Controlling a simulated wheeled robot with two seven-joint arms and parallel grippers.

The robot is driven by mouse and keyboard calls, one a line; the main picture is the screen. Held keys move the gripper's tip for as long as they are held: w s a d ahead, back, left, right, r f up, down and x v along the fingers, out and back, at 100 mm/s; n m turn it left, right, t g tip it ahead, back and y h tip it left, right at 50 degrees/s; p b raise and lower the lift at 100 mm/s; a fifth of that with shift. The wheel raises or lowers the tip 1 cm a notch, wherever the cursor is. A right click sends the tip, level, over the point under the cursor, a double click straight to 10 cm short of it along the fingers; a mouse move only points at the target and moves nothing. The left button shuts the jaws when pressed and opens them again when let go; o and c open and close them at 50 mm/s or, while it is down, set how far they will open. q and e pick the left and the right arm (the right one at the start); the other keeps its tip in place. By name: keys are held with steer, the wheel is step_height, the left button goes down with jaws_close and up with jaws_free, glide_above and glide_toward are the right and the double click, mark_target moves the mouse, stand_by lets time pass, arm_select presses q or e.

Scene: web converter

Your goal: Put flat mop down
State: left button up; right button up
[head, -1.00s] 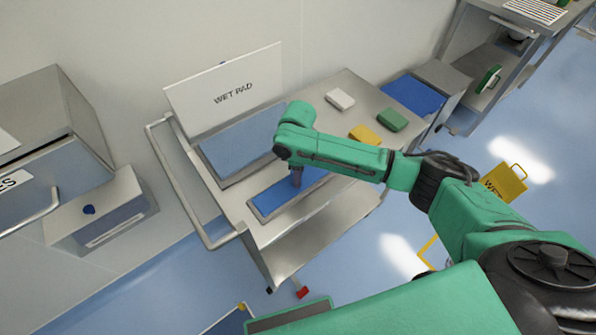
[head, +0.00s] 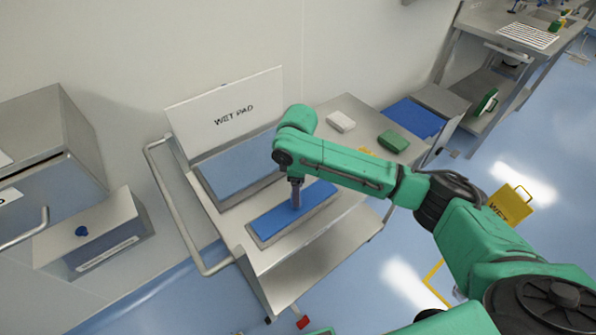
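A long blue flat pad with a grey edge, seemingly the flat mop (head: 268,225), lies on or just above the metal cart top (head: 225,223); I cannot tell which. My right gripper (head: 296,206) points straight down onto the middle of its blue face, with the fingertips at or touching it. The fingers look close together, but their gap and any grip on the mop cannot be made out. Behind it on the cart is a tray with a light blue pad (head: 240,155), below a white "WET PAD" sign (head: 225,100). My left gripper is not in view.
A white block (head: 341,121) and a green block (head: 393,141) lie at the cart's right end, with a yellow block (head: 367,150) mostly behind my arm. A rail (head: 180,230) borders the cart's left side. A yellow sign (head: 511,205) stands on the floor at right.

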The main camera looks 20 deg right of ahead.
step_height(320, 180, up, 10)
steer(key=shift+r+b, duration=0.2)
steer(key=shift+b, duration=0.25)
